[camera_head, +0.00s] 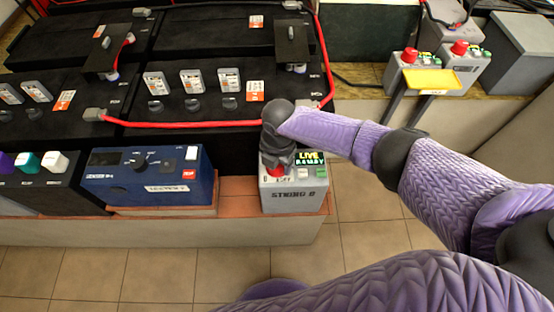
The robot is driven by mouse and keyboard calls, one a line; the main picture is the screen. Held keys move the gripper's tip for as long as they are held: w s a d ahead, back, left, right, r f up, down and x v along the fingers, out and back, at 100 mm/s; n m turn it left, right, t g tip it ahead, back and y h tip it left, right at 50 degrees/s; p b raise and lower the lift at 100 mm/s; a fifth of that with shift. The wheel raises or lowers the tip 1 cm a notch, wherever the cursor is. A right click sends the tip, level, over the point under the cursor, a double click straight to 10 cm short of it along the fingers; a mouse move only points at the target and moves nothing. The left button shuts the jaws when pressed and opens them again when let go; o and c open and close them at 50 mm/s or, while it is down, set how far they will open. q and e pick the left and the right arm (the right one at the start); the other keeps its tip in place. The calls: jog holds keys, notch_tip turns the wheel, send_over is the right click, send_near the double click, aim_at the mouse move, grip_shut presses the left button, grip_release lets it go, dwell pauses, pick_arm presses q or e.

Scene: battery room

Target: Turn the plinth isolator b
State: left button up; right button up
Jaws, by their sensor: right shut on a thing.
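The plinth isolator b is a grey box (293,198) marked "STRING B" at the right end of the low plinth. Its top carries a lit "LIVE" display, small light buttons and a red knob (276,171). My right gripper (277,165) points down over the box's left part and is shut on the red knob. The gripper's dark body and wrist hide most of the knob. My left gripper is not in view.
A blue unit (145,176) with a dial stands left of the isolator on the plinth (265,232). Black batteries with a red cable (180,124) lie behind. Two grey isolators with red knobs (410,56) and a yellow plate (430,81) stand at back right. Tiled floor is in front.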

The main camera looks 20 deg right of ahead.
jog(key=shift+r+m+p, duration=0.1)
jog(key=shift+m+p, duration=0.25)
jog(key=shift+m, duration=0.35)
jog(key=m+p, duration=0.1)
jog(key=m, duration=0.3)
jog(key=shift+a, duration=0.1)
jog(key=m+p, duration=0.1)
jog(key=m, duration=0.3)
jog(key=shift+m+p, duration=0.4)
jog(key=shift+m, duration=0.5)
jog(key=m, duration=0.3)
jog(key=shift+w+p, duration=0.1)
jog(key=shift+p, duration=0.2)
jog(key=shift+m, duration=1.8)
